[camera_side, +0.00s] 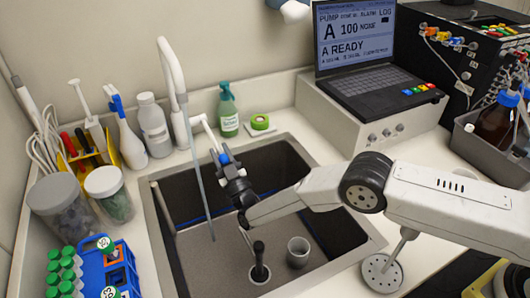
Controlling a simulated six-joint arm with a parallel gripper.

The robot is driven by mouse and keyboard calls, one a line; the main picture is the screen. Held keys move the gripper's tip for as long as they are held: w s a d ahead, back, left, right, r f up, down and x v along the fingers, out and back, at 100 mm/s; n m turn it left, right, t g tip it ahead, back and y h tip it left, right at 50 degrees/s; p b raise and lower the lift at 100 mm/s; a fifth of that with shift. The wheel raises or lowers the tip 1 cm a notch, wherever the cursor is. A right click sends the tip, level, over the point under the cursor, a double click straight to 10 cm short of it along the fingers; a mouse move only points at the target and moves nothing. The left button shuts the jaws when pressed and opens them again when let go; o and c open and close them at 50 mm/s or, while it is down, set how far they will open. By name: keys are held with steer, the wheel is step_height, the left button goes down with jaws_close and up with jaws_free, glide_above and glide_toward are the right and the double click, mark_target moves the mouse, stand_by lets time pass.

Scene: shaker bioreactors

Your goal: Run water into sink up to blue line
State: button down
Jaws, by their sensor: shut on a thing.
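The white tap (172,70) arches over the sink (158,215) from its back left. A thin, pale stream of water (198,180) falls from its spout into the basin. A blue line (192,221) runs along the sink's inner wall. I cannot clearly tell the water level against it. A white lever (206,132) with a blue part at its end stands by the tap. My gripper (221,159) is shut on the lever's end, above the back left of the sink. A dark plug with an upright handle (259,258) sits on the sink floor.
A grey cup (298,252) stands in the sink beside the plug. White bottles (153,127) are at left, a laptop (362,65) at back right. A blue tube rack (108,270) is at front left.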

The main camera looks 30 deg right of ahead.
steer(key=c, duration=0.6)
jaws_free()
steer(key=shift+s, duration=0.1)
steer(key=shift+v, duration=0.85)
steer(key=shift+s+d+r, duration=0.1)
steer(key=shift+s+r, duration=0.35)
steer(key=shift+r, duration=0.4)
steer(key=shift+s+d+r, duration=0.1)
steer(key=shift+s+r, duration=0.3)
steer(key=shift+r, duration=0.45)
steer(key=shift+s+r, duration=0.45)
steer(key=shift+r, duration=0.4)
